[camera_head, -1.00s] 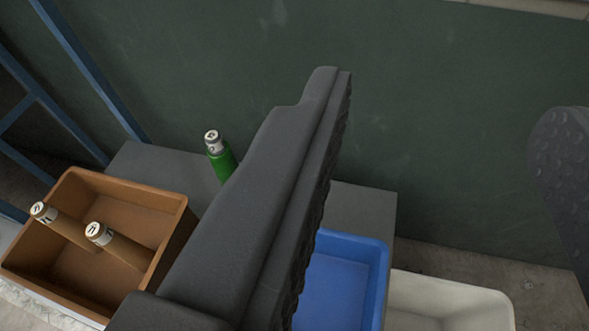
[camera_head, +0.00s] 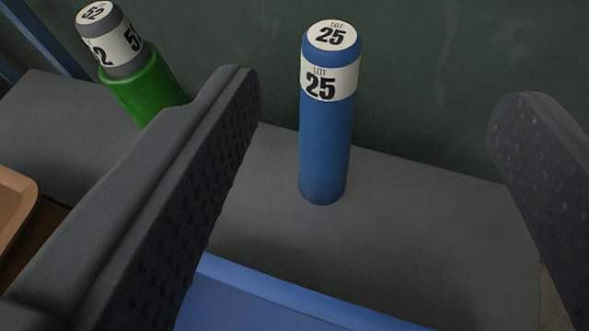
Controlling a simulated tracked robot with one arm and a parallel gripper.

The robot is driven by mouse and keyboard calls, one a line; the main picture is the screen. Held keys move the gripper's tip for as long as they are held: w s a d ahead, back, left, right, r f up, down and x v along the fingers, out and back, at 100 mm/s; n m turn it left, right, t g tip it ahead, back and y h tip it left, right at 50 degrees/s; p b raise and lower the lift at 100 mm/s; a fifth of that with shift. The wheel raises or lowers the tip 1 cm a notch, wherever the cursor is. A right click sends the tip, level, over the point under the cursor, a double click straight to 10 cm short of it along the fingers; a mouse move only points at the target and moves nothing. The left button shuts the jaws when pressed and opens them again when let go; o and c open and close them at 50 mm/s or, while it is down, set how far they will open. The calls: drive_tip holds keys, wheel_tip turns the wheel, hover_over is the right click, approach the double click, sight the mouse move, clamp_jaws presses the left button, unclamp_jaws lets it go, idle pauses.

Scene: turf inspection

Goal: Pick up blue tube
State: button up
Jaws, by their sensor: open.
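The blue tube (camera_head: 326,150) stands upright on a grey surface (camera_head: 420,235). It has a white label reading "LOT 25" on its top and around its upper part. My gripper (camera_head: 378,108) is open, one finger at the left of the picture and one at the right. The blue tube shows between the two fingers, nearer the left one, and neither finger appears to touch it. How far the tube is beyond the fingertips is hard to tell.
A green tube (camera_head: 140,90) with a grey top and white label stands behind the left finger, partly hidden. A blue bin (camera_head: 290,303) is in front at the bottom. A brown box edge (camera_head: 16,200) shows at left. A dark green wall (camera_head: 420,60) rises behind.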

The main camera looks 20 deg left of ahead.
approach(328, 82)
drive_tip(key=x, duration=0.6)
drive_tip(key=shift+w+d+r, duration=0.1)
drive_tip(key=shift+d, duration=0.1)
drive_tip(key=shift+b+x, duration=0.6)
drive_tip(key=shift+x, duration=2.6)
drive_tip(key=shift+a, duration=0.2)
drive_tip(key=c, duration=1.3)
